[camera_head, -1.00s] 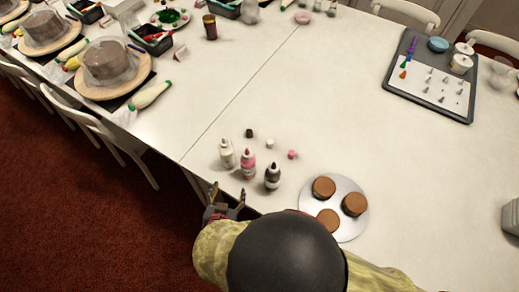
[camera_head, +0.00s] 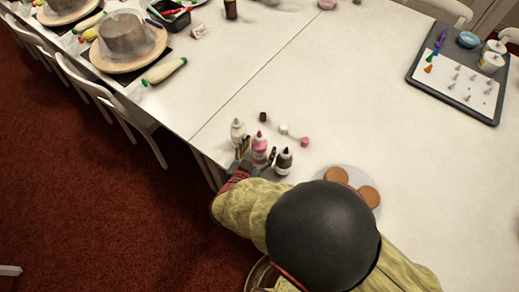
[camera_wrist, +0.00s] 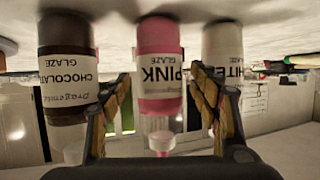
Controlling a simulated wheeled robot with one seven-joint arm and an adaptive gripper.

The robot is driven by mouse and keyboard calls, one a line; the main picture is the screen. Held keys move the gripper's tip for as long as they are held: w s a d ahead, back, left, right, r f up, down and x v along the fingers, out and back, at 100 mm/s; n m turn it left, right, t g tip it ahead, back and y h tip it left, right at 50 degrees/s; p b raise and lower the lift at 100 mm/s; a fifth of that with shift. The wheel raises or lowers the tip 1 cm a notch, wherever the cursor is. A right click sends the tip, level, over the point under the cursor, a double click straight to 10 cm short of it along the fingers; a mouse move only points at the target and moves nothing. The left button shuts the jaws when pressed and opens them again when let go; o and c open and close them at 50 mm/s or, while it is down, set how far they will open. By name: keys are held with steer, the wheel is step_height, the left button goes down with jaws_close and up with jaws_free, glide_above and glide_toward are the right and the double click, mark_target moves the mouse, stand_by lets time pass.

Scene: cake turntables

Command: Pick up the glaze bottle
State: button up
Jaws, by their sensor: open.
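Three glaze bottles stand in a row near the table's front edge: white (camera_head: 238,133), pink (camera_head: 260,146) and dark chocolate (camera_head: 284,161). The wrist view is upside down and shows the labelled chocolate bottle (camera_wrist: 68,60) on the left, pink bottle (camera_wrist: 160,45) in the middle and white bottle (camera_wrist: 222,45) on the right. My gripper (camera_head: 256,154) is open, with one finger on each side of the pink bottle. In the wrist view my gripper (camera_wrist: 163,88) shows gaps between both fingers and the pink bottle. How deep the bottle sits between them is hard to tell.
A grey tray (camera_head: 421,75) lies far right. The table's middle is clear.

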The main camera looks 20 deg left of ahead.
steer(key=shift+w+f, duration=0.1)
steer(key=shift+w, duration=0.2)
steer(key=shift+c, duration=0.7)
steer(key=c, duration=0.7)
steer(key=shift+c, duration=0.2)
